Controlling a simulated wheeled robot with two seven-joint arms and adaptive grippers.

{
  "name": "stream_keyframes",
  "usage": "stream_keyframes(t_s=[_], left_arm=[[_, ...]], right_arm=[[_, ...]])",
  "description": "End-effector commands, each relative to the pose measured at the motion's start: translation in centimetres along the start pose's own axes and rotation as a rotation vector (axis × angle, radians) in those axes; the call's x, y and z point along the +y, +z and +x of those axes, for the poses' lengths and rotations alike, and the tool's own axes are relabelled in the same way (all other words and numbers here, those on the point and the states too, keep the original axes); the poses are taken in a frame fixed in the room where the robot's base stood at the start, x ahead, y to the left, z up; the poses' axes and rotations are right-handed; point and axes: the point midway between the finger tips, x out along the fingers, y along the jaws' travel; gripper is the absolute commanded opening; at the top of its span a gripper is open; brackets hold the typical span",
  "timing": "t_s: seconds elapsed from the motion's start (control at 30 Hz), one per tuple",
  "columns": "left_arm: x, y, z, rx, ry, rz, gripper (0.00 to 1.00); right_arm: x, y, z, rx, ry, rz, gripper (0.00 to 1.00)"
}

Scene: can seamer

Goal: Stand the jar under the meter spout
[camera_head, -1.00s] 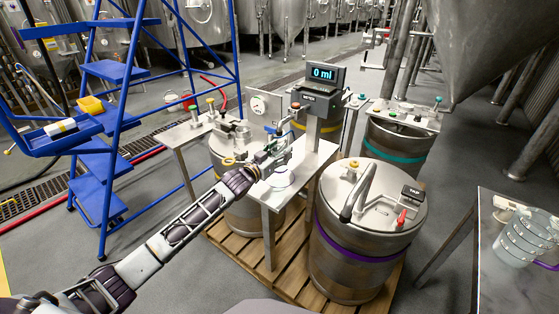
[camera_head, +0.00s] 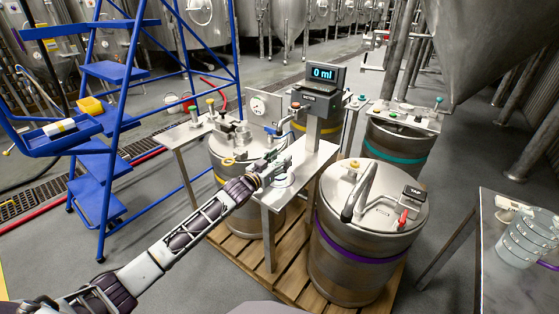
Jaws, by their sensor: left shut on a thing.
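My left gripper (camera_head: 284,166) is low over the steel stand table (camera_head: 306,160), in front of the meter post. It is shut on what looks like the jar, which is small and mostly hidden by the fingers; its outline is hard to make out. A pale round shape (camera_head: 284,181) shows on the table just below the fingers; I cannot tell whether it is part of the jar or a plate. The meter (camera_head: 318,99) carries a display (camera_head: 323,73) reading 0 ml. My right gripper is not in view.
A keg with a purple band (camera_head: 362,246) stands right of the stand on a wooden pallet (camera_head: 285,269). A teal-banded keg (camera_head: 394,150) is behind it. A blue ladder (camera_head: 107,130) is at left. A side table with a clear ringed container (camera_head: 529,238) is at right.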

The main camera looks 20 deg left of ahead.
Motion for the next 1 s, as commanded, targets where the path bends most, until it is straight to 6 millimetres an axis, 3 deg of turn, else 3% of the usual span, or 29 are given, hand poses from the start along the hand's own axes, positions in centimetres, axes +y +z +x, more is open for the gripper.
stream_keyframes(t_s=[0.17, 0.2, 0.33, 1.0], left_arm=[[0.01, 0.22, 0.01, 0.001, 0.0, 0.0, 0.26], [0.0, 0.23, 0.01, 0.0, 0.0, 0.0, 0.55], [0.0, 0.23, 0.01, 0.0, 0.0, 0.0, 0.72], [-0.05, 0.03, -0.82, -0.001, -0.001, 0.0, 0.73]], right_arm=[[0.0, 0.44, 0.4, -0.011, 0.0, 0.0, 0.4], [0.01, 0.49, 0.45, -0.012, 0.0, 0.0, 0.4], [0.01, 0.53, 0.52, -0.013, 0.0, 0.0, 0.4], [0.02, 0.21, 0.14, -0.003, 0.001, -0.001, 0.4]])
